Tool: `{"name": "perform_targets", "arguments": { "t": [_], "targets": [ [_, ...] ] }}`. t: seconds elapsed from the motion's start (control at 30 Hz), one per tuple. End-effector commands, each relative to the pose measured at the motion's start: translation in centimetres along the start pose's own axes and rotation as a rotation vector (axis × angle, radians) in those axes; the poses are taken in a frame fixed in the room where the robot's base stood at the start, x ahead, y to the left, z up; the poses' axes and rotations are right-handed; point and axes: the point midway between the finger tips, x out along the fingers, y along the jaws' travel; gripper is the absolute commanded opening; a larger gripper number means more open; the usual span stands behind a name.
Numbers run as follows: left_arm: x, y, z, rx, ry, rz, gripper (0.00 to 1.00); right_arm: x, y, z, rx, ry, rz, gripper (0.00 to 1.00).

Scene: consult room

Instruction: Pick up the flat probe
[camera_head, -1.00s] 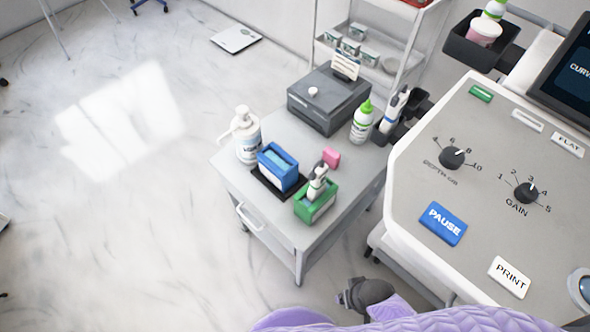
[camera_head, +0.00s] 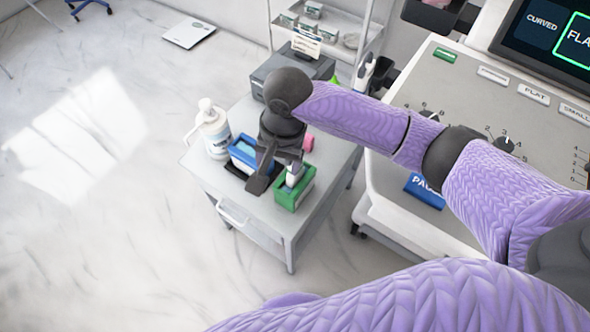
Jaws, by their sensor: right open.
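A white and dark probe (camera_head: 294,174) stands upright in a green box (camera_head: 295,197) on the small grey cart (camera_head: 262,222). My right gripper (camera_head: 276,178) is open just above this box, pointing down, with its fingers close to the probe. The gripper hides the probe's upper part, and I cannot tell whether the probe is between the fingers. A second probe (camera_head: 365,72) stands in a dark holder at the console's side, partly behind my right arm. I cannot tell by shape which one is flat. My left gripper is not in view.
A blue box (camera_head: 243,154) sits left of the green box, close to the gripper. A white pump bottle (camera_head: 213,130), a pink block (camera_head: 308,143) and a grey case (camera_head: 275,70) are also on the cart. The console (camera_head: 440,85) lies under my forearm.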

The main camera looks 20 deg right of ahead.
Motion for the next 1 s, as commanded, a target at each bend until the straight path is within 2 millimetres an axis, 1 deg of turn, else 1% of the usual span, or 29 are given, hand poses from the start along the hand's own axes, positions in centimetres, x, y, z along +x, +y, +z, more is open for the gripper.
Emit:
{"name": "perform_targets", "arguments": {
  "t": [0.03, 0.1, 0.2, 0.27, 0.33, 0.4, 0.5, 0.63, 0.7, 0.8, 0.87, 1.0],
  "targets": [
    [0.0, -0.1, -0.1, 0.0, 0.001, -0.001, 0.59, -1.2, 0.3, -1.7, 0.083, 0.024, 0.032, 0.77],
    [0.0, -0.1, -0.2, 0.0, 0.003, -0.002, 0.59, -2.7, 0.9, -3.6, 0.216, 0.044, 0.072, 0.77],
    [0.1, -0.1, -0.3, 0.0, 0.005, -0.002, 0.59, -4.2, 1.6, -5.3, 0.353, 0.065, 0.105, 0.77],
    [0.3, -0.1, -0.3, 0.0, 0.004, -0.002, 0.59, -4.3, 1.8, -5.7, 0.39, 0.068, 0.113, 0.77],
    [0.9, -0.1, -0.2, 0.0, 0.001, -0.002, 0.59, -3.3, 1.9, -5.8, 0.399, 0.068, 0.115, 0.77],
    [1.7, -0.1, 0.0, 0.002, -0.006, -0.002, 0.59, -1.8, 2.1, -5.8, 0.398, 0.066, 0.116, 0.77],
    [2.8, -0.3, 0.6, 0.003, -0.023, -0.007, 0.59, 0.3, 2.3, -5.9, 0.397, 0.066, 0.115, 0.77],
    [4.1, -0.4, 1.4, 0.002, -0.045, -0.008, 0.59, 2.2, 2.4, -6.0, 0.396, 0.067, 0.113, 0.77],
    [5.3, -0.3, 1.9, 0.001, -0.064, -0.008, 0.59, 3.9, 2.5, -6.0, 0.395, 0.066, 0.114, 0.77],
    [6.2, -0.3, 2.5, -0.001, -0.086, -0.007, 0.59, 5.5, 2.6, -6.0, 0.394, 0.067, 0.114, 0.77],
    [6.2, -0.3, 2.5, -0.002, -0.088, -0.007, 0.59, 5.6, 2.6, -6.0, 0.394, 0.068, 0.112, 0.77],
    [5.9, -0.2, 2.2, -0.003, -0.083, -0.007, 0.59, 5.2, 2.6, -6.0, 0.393, 0.069, 0.11, 0.77]
  ]
}}
